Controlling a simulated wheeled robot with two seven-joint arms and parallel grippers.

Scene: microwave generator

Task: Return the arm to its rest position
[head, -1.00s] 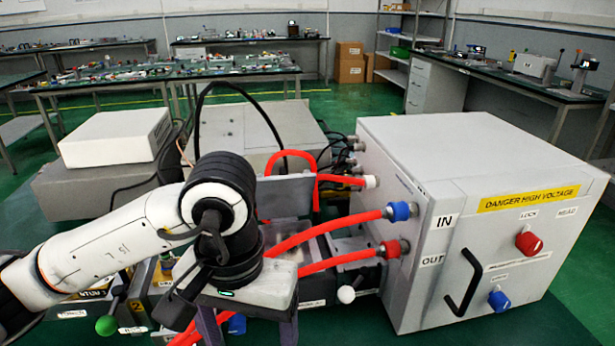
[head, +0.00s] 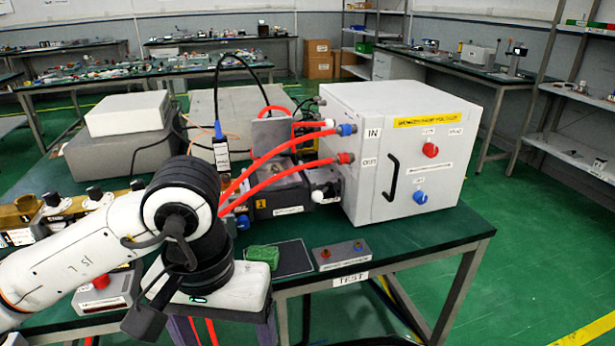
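My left arm (head: 75,262) comes in from the left and ends in a black wrist (head: 190,225) over the near edge of the bench. My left gripper (head: 226,332) hangs below it, pointing down, with its purple fingers apart. My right arm and gripper are not in view.
A grey high-voltage cabinet (head: 415,150) stands on the green bench (head: 440,232), joined by red hoses (head: 270,158). A green sponge (head: 262,254), dark mat (head: 292,258) and small button box (head: 341,254) lie near the wrist. Open floor (head: 545,240) lies to the right.

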